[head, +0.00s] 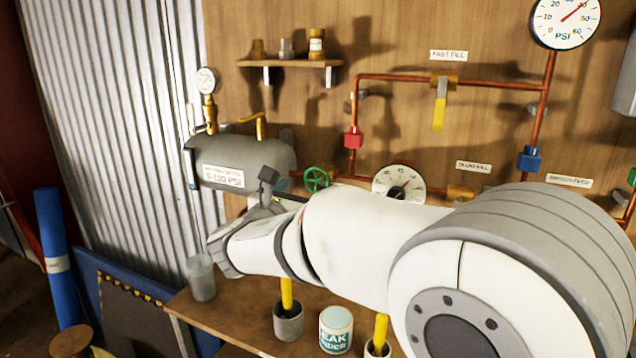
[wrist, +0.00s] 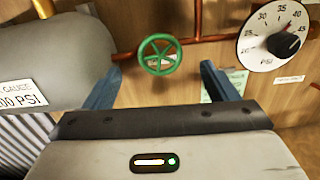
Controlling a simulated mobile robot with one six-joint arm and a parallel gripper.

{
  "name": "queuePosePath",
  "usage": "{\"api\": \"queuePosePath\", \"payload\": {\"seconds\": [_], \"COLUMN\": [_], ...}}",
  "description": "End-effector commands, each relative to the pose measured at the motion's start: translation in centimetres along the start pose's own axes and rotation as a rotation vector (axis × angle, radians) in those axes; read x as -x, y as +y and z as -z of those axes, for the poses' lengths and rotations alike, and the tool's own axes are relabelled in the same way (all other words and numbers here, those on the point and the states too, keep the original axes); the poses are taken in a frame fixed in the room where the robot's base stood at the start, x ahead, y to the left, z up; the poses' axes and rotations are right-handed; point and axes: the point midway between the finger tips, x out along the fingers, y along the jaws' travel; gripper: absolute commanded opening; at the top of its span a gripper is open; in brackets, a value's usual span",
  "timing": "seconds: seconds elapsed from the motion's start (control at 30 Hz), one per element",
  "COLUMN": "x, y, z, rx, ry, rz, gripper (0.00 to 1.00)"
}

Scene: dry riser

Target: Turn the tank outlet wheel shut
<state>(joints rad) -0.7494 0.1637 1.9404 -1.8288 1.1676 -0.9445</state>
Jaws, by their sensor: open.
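The tank outlet wheel is a small green spoked handwheel (head: 316,179) on the copper pipe just right of the grey tank (head: 240,160). In the wrist view the wheel (wrist: 159,54) lies ahead of my gripper (wrist: 160,82), in the gap between its two fingers as seen. The fingers are apart and nothing is between them. The wheel appears beyond the fingertips; I cannot tell the exact distance. In the head view my arm hides most of the gripper.
A round dial (head: 398,184) sits right of the wheel on the pipe. A red block (head: 353,137) is on the pipe above the wheel.

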Motion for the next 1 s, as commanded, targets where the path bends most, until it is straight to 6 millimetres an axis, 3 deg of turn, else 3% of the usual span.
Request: {"api": "queuePosePath", "payload": {"seconds": [0.1, 0.3, 0.67, 1.0], "x": [-2.2, -4.5, -5.0, -5.0], "y": [-0.1, -0.1, -0.1, -0.1], "z": [-0.1, 0.0, 0.0, 0.0], "rx": [-0.001, -0.002, -0.003, -0.004], "ry": [0.001, 0.002, 0.002, 0.003], "rz": [0.004, 0.002, 0.001, 0.001], "gripper": [0.80, 0.80, 0.80, 0.52]}}
